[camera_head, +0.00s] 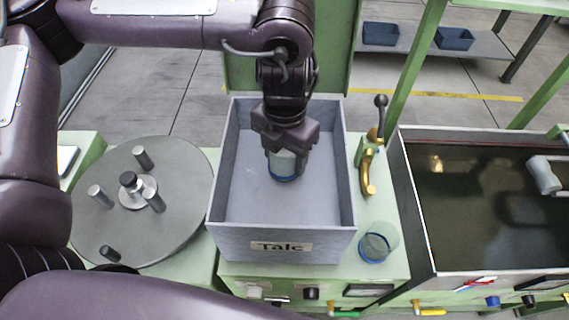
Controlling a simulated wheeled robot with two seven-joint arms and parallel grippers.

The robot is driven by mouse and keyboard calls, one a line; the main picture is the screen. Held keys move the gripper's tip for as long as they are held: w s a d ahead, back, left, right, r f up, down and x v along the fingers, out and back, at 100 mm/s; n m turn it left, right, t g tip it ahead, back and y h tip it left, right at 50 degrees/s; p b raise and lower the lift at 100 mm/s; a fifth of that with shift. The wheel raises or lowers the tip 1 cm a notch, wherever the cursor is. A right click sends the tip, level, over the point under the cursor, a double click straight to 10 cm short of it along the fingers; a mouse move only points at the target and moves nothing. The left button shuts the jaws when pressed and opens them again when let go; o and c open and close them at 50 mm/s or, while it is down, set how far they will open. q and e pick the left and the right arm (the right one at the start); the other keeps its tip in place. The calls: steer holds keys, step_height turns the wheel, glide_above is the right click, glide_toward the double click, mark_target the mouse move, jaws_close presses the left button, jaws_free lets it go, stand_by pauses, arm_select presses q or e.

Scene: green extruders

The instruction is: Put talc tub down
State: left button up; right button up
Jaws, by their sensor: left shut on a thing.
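The talc tub (284,168) is a pale, whitish-green cup with a blue rim at its lower end. My left gripper (284,152) points down and is shut on it, inside the outline of the grey box labelled "Talc" (230,243). The fingers and wrist hide the tub's upper part. I cannot tell whether the tub touches the box floor. My right gripper is not in view.
Left of the box is a round metal plate (172,232) with several upright pegs. On the right stand a yellow tap (367,172), a clear greenish cup with a blue base (376,246) and a tank of dark liquid (460,215). Blue bins (380,34) sit on a shelf behind.

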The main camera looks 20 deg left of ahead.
mark_target(284, 167)
arm_select(q)
steer(key=shift+f, duration=1.85)
steer(key=shift+s+f, duration=0.1)
steer(key=o, duration=1.1)
step_height(284, 167, up, 12)
steer(key=shift+r, duration=0.1)
